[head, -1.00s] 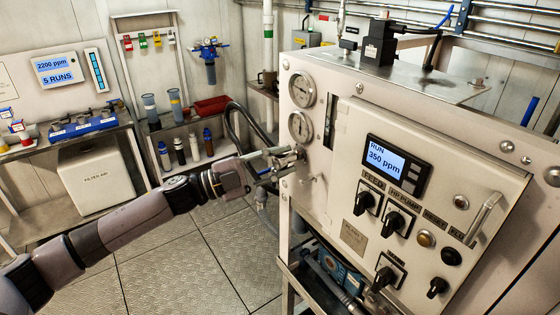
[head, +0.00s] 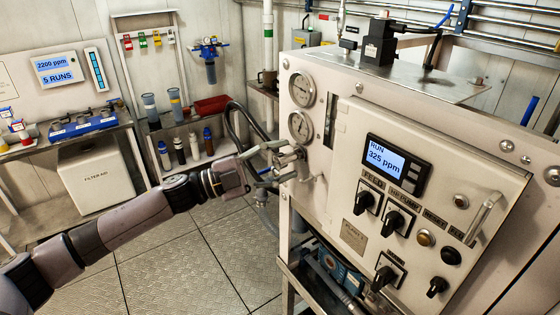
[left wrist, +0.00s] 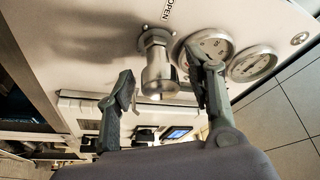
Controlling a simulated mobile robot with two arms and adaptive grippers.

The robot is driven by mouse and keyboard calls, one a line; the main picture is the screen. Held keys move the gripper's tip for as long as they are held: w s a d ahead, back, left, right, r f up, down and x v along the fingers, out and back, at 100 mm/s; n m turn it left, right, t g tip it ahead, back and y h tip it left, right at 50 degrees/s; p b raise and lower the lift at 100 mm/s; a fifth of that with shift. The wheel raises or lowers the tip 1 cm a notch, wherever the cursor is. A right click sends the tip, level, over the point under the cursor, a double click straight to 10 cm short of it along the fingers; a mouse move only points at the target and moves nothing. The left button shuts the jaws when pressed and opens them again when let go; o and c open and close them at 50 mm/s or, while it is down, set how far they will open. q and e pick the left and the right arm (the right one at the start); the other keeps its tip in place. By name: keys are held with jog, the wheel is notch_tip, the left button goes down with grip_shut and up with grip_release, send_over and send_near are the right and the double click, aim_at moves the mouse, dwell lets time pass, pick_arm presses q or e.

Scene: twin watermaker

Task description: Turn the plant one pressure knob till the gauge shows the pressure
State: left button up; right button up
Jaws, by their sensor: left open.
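The pressure knob (head: 291,158) is a metal valve on the left edge of the white plant panel (head: 345,205). In the left wrist view the metal knob (left wrist: 158,76) stands between my two fingers, below a label reading OPEN. My left gripper (head: 272,161) is open around the knob, and I see a gap on the left finger's side. Two round gauges, the upper gauge (head: 302,89) and the lower gauge (head: 299,126), sit above the knob; their figures are too small to read. The panel display (head: 386,159) reads RUN, 325 ppm. My right gripper is not in view.
Black switches, such as the feed switch (head: 364,201), and a handle (head: 484,219) stand out from the panel. A dark hose (head: 246,122) curves behind my left gripper. A bottle shelf (head: 188,165) stands at the back. The floor (head: 190,260) is clear.

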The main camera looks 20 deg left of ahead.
pick_arm(q)
jog(key=v, duration=1.2)
dwell(0.3)
